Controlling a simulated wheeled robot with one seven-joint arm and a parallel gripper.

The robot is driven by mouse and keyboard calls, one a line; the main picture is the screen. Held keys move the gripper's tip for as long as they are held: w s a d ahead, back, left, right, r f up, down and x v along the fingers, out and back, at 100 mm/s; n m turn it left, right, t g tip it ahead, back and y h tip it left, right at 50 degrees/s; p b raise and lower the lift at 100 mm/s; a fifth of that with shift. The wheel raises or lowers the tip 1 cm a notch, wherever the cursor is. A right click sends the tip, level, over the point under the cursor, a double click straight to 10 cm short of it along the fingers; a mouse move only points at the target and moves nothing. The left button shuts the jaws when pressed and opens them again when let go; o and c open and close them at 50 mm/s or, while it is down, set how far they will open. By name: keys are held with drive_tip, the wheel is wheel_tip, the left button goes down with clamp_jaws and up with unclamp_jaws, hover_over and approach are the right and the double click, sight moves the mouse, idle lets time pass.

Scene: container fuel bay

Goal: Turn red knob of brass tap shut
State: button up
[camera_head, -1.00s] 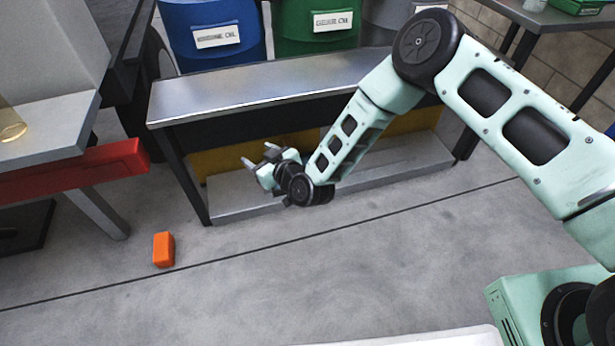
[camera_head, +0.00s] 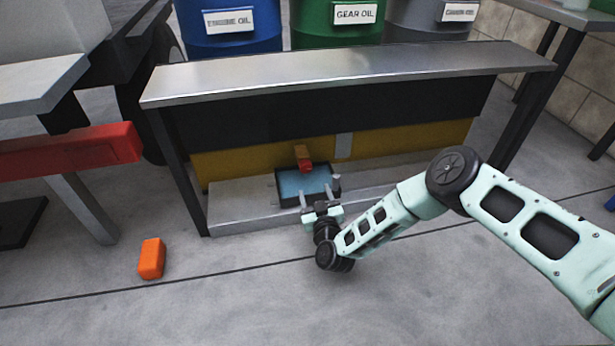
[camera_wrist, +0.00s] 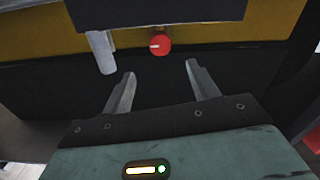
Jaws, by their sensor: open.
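The brass tap (camera_head: 302,152) sticks out from the yellow panel under the metal bench in the head view, with its red knob (camera_head: 306,168) at the front. In the wrist view the round red knob (camera_wrist: 160,45) has a pale mark on its face. It lies ahead of my gripper (camera_wrist: 160,70), roughly centred between the two fingertips and apart from them. The tap's body is not clear there. In the head view my gripper (camera_head: 320,188) is open and empty, in front of and a little right of the tap, over a tray of blue liquid (camera_head: 290,187).
The bench top (camera_head: 350,72) overhangs the tap, with a low grey ledge (camera_head: 240,218) below. A light grey bar (camera_wrist: 101,50) is left of the knob in the wrist view. An orange block (camera_head: 151,258) lies on the floor, left.

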sight(306, 169)
drive_tip(key=b+x, duration=0.2)
drive_tip(key=x, duration=0.1)
drive_tip(key=b+x, duration=0.1)
drive_tip(key=x, duration=0.2)
drive_tip(key=b+x, duration=0.2)
drive_tip(key=x, duration=0.1)
drive_tip(key=shift+w+a+f+b, duration=0.1)
drive_tip(key=shift+w+f+b, duration=0.2)
drive_tip(key=shift+b, duration=0.05)
drive_tip(key=shift+w+a+r+b, duration=0.2)
drive_tip(key=shift+w+b, duration=0.1)
drive_tip(key=shift+w, duration=0.4)
drive_tip(key=c, duration=1)
